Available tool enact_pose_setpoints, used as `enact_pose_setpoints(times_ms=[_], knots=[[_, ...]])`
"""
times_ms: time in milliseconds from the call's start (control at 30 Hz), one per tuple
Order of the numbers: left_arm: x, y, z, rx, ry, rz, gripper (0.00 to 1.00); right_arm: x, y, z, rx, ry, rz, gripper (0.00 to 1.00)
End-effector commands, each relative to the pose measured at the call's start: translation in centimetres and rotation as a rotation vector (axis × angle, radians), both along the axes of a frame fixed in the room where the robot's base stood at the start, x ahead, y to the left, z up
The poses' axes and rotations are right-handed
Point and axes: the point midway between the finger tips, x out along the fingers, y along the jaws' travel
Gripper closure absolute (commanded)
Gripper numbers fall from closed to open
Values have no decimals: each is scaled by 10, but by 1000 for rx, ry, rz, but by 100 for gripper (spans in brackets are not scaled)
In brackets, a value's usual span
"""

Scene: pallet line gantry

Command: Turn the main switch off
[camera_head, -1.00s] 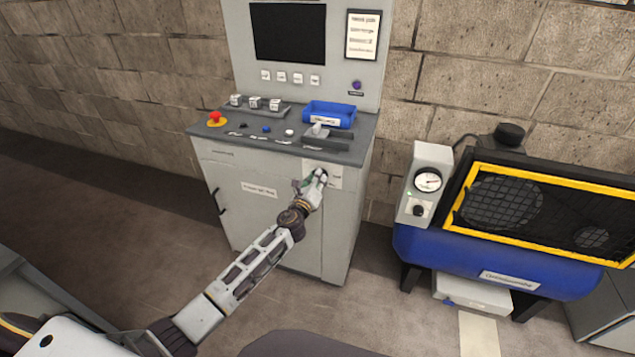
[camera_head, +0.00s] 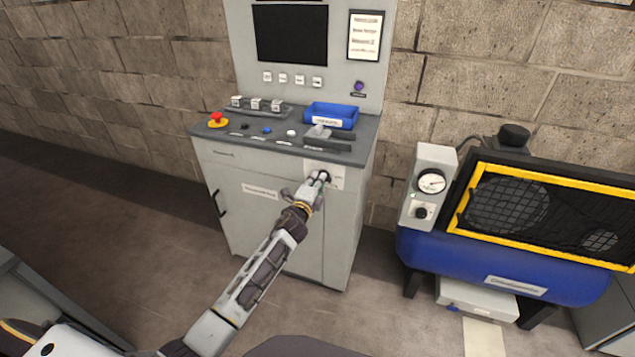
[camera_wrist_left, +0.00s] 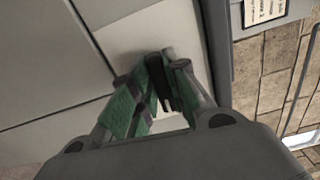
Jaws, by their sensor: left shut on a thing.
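The main switch, a small black handle (camera_head: 326,175), sits on a pale plate (camera_head: 337,180) at the upper right of the grey cabinet's front. My left gripper (camera_head: 320,179) reaches it from below and is shut on it, covering most of it. In the left wrist view, the green-padded fingers of my left gripper (camera_wrist_left: 163,78) close around the black handle (camera_wrist_left: 187,92) in front of the plate. The handle's exact angle is hard to tell behind the fingers. My right gripper is not in view.
The cabinet top holds a red emergency button (camera_head: 217,117), several small buttons and a blue bin (camera_head: 331,114). A blue compressor (camera_head: 500,265) with a gauge (camera_head: 431,181) stands to the right. Open floor (camera_head: 110,240) lies left of the cabinet.

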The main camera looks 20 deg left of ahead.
Motion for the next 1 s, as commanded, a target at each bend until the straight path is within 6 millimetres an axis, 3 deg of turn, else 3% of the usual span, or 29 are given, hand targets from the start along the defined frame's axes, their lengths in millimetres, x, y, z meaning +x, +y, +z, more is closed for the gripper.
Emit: enact_pose_setpoints(times_ms=[633, 667, 800, 1000], knots=[[0, 2, -1, -79, 4, 3, 100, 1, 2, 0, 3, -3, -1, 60], [0, 2, -1, -79, 4, 3, 82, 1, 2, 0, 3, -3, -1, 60], [0, 1, -1, -78, 4, 2, 64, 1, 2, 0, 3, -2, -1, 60], [0, 1, -1, -76, 4, 1, 62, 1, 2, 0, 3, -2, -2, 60]])
